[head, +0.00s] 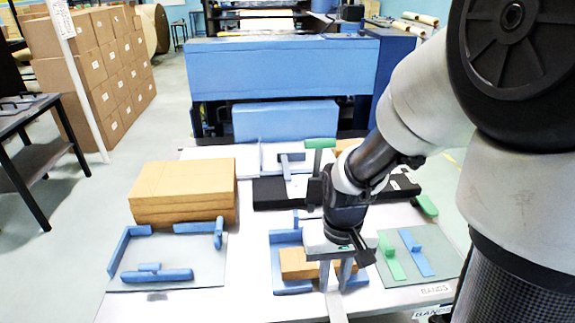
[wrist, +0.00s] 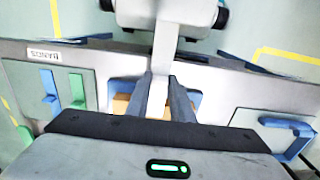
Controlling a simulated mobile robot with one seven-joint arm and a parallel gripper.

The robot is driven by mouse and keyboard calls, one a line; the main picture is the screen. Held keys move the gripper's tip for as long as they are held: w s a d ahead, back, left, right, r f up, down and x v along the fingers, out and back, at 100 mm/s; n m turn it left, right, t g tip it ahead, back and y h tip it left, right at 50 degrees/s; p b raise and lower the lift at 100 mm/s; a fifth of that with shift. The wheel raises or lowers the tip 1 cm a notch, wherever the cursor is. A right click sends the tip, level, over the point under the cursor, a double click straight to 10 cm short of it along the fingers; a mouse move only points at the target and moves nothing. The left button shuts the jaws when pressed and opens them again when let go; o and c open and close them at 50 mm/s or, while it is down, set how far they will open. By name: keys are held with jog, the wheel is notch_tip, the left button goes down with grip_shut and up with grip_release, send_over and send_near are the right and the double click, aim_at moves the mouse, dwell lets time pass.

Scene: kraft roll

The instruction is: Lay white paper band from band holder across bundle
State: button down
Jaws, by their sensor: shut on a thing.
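My gripper (head: 335,282) is shut on a white paper band (head: 336,306), which extends from the fingers towards the table's front edge. In the wrist view, the band (wrist: 165,52) shows as a pale strip between the two dark fingers (wrist: 162,92). The brown bundle (head: 296,258) lies in a blue-walled tray (head: 291,286) just behind and left of the fingers. The gripper hides part of the bundle, and I cannot tell whether the band touches it. A grey plate (head: 440,263) near a BANDS label, apparently the band holder, carries green and blue strips to the right.
A stack of brown sheets (head: 183,190) stands at the left rear of the table, behind a grey board (head: 205,278) with blue guides. A black bar (head: 268,194) runs behind the tray. A large blue machine (head: 283,68) stands beyond the table.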

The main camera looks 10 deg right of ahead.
jog(key=w, duration=1.2)
jog(key=shift+w+f+b, duration=0.1)
jog(key=shift+f+b, duration=0.5)
jog(key=shift+f, duration=1.15)
jog(key=shift+f, duration=0.2)
jog(key=c, duration=1.6)
grip_release()
jog(key=shift+o, duration=0.2)
